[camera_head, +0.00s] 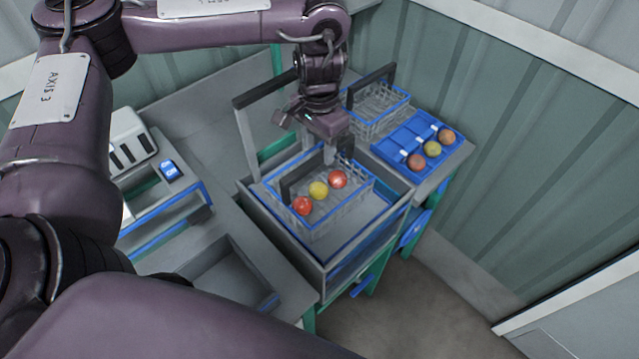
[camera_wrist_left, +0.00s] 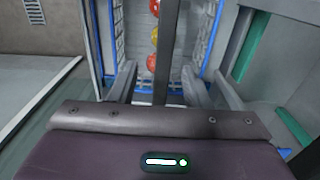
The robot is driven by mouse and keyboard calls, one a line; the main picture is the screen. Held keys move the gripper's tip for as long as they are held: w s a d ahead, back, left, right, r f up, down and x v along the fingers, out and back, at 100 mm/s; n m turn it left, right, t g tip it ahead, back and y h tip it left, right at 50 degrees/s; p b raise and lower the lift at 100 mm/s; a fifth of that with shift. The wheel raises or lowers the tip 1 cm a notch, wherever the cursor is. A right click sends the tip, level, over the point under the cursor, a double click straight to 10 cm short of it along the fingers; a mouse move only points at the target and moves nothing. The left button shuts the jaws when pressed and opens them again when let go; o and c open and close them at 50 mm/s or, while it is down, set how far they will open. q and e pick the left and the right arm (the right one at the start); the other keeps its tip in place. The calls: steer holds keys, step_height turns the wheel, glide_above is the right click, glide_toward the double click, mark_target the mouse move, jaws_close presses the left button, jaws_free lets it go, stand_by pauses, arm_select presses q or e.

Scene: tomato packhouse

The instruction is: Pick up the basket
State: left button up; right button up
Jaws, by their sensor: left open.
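The wire basket (camera_head: 338,210) has a blue rim and a dark handle and holds two red tomatoes and one yellow one. It stands inside a grey open-topped bin (camera_head: 310,264). My left gripper (camera_head: 329,152) is open and over the far side of the basket, at its handle. In the left wrist view, the dark handle bar (camera_wrist_left: 167,45) runs between the two open fingers (camera_wrist_left: 160,90); I cannot tell whether they touch it. The basket's blue rim (camera_wrist_left: 119,38) shows beyond. My right gripper is not in view.
An empty wire basket (camera_head: 374,124) stands behind, beside a blue tray (camera_head: 398,143) with three tomatoes. A tall grey frame (camera_head: 243,137) rises at the bin's left. A shallow grey tray (camera_head: 268,302) and a white slotted device (camera_head: 128,135) are on the left.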

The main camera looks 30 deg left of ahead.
mark_target(319, 156)
arm_select(q)
step_height(319, 156, down, 3)
steer(key=shift+w+r, duration=0.15)
steer(key=shift+r, duration=0.05)
steer(key=f, duration=0.2)
steer(key=shift+w+a+f, duration=0.2)
steer(key=shift+w+f, duration=0.05)
steer(key=shift+f, duration=0.05)
steer(key=shift+s+d, duration=0.1)
steer(key=shift+c, duration=2.3)
jaws_close()
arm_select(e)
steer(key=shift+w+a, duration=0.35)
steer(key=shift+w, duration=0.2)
arm_select(q)
steer(key=shift+r, duration=0.1)
